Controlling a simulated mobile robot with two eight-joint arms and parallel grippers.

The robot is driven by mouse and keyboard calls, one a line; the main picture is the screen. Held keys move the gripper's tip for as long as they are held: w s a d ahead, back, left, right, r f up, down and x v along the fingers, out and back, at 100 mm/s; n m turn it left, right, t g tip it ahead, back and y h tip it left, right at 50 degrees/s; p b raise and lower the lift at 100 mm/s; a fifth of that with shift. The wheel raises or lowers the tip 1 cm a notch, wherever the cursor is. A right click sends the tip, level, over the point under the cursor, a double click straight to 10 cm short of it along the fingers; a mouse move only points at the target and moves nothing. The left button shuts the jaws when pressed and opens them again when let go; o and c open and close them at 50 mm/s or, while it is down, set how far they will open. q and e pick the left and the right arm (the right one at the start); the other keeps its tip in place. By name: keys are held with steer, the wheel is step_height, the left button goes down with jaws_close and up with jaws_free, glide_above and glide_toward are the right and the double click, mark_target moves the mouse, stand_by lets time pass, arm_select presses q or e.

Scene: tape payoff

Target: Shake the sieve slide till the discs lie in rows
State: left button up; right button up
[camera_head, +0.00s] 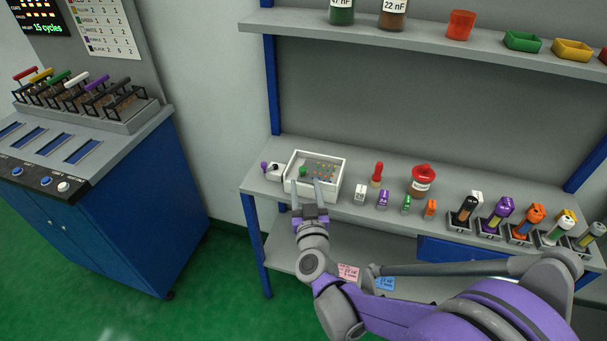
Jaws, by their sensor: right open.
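A white open box (339,176) stands at the left end of the workbench shelf. Inside it is a grey plate (325,168) with several tiny coloured discs; I cannot tell whether they lie in rows. A green knob-like piece (303,171) sits at the left inside the box. Which part is the sieve slide is not clear. My right gripper (306,184) is open at the front wall of the box, its two fingers apart and pointing toward it. Nothing shows between the fingers; whether they touch the box I cannot tell. My left gripper is not in view.
Coloured blocks and several holders stand to the right. An upper shelf (400,38) overhangs. A blue cabinet (130,210) stands left.

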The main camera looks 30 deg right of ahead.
steer(key=shift+v, duration=1.8)
steer(key=w+a+r+n+y+p, duration=0.2)
steer(key=w+r+n+y+p, duration=0.25)
steer(key=w, duration=0.25)
steer(key=g+y+p, duration=0.3)
steer(key=g+p, duration=0.7)
steer(key=g, duration=0.2)
glide_toward(303, 169)
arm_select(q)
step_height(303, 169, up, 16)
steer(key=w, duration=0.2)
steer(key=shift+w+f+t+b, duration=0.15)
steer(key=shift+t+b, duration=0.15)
arm_select(e)
steer(key=shift+t, duration=0.3)
steer(key=x, duration=0.8)
steer(key=shift+s+f, duration=0.15)
steer(key=shift+s, duration=0.05)
jaws_close()
